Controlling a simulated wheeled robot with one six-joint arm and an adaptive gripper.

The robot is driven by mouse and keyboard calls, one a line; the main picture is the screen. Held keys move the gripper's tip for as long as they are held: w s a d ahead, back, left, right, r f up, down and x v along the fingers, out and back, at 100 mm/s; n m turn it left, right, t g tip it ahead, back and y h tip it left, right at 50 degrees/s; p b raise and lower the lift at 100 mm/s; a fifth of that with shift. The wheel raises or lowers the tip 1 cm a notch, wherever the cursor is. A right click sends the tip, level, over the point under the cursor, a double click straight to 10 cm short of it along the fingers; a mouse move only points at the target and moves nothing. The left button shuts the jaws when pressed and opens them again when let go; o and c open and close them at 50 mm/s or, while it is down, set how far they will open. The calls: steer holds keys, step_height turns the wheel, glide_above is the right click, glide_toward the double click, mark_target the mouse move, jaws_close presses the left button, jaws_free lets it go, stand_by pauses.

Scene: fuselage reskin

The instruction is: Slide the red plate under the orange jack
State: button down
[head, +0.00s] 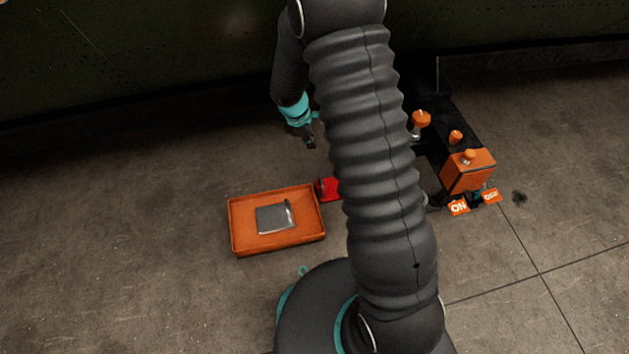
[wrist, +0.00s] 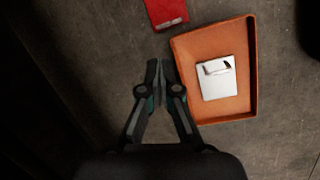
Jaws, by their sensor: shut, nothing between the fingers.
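The red plate (head: 329,189) lies on the floor beside the right edge of an orange tray, partly hidden behind my arm in the head view. It also shows at the top of the wrist view (wrist: 165,13), cut off by the frame edge. The orange jack (head: 468,172) stands to the right of my arm, with orange knobs and ON and OFF tags. Part of it is hidden by my arm. My gripper (head: 310,143) is shut and empty above the floor, left of my arm. In the wrist view its fingertips (wrist: 160,65) are together, apart from the plate.
The orange tray (head: 237,237) holds a grey metal plate (head: 274,217) with a raised handle. A dark wall (head: 150,60) runs along the back. The floor left of the tray is clear.

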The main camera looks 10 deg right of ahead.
step_height(320, 180, down, 13)
steer(key=a+n, duration=0.1)
steer(key=n, duration=0.3)
steer(key=b, duration=0.2)
glide_toward(327, 187)
steer(key=shift+g+h, duration=0.3)
steer(key=shift+g, duration=0.1)
steer(key=a+f, duration=0.2)
steer(key=f, duration=0.1)
steer(key=shift+s+a+f, duration=0.15)
steer(key=shift+f, duration=0.15)
